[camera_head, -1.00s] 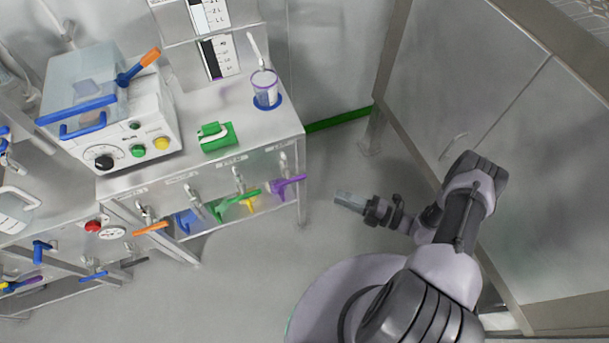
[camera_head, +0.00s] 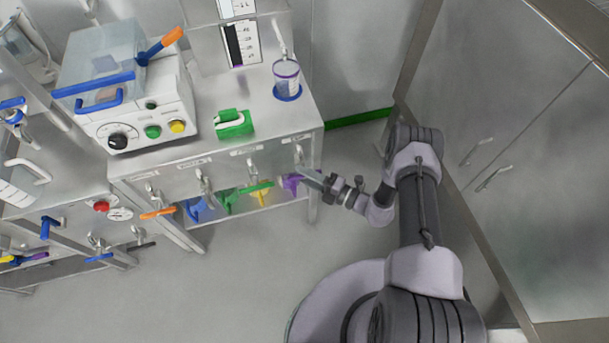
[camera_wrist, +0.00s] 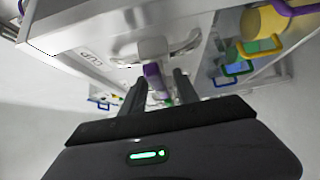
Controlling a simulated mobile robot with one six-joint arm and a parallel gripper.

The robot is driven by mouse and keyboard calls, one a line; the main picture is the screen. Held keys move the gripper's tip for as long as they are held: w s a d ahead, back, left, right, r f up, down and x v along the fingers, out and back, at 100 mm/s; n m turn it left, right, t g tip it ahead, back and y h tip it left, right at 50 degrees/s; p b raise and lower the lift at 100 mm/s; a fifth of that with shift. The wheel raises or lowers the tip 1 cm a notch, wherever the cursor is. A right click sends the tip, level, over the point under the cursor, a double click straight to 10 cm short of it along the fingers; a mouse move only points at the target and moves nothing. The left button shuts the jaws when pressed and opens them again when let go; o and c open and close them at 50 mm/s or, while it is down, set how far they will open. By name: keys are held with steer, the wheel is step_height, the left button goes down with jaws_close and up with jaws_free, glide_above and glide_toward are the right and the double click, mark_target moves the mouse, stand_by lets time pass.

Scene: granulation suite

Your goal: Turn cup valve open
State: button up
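The valve with the purple handle (camera_head: 291,184) is at the right end of the bench's front panel. In the wrist view its white metal body (camera_wrist: 165,47) sticks out beside a label reading CUP (camera_wrist: 90,58), with the purple handle (camera_wrist: 153,82) hanging below. My gripper (camera_head: 308,174) is at this valve, reaching in from the right. In the wrist view the two dark fingers (camera_wrist: 157,88) stand apart, one on each side of the purple handle. A gap shows right of the handle; whether the left finger touches it I cannot tell.
Other valves with green (camera_head: 245,194) and orange (camera_head: 158,213) handles sit to the left. A clear purple-rimmed cup (camera_head: 286,75) stands on the blue coaster (camera_head: 288,98) on the bench. A metal cabinet (camera_head: 520,170) is at right. The floor (camera_head: 240,285) in front is clear.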

steer(key=shift+c, duration=0.3)
jaws_close()
steer(key=shift+r, duration=0.1)
steer(key=n+g+h+p, duration=0.1)
steer(key=n+h+p, duration=0.1)
steer(key=p, duration=0.1)
steer(key=shift+r+n+h, duration=0.15)
steer(key=shift+n+h, duration=0.15)
steer(key=shift+h, duration=0.1)
steer(key=n+h+p, duration=0.2)
steer(key=h+p, duration=0.2)
steer(key=shift+n+p, duration=0.3)
steer(key=shift+n, duration=0.1)
steer(key=n+h+p, duration=0.2)
steer(key=h, duration=0.1)
steer(key=shift+a, duration=0.1)
steer(key=shift+f+n+t+h, duration=0.2)
steer(key=shift+n+h, duration=0.2)
steer(key=shift+h, duration=0.45)
steer(key=shift+f+n+t+h, duration=0.15)
steer(key=shift+n+h, duration=0.25)
steer(key=shift+h, duration=0.45)
steer(key=shift+r, duration=0.1)
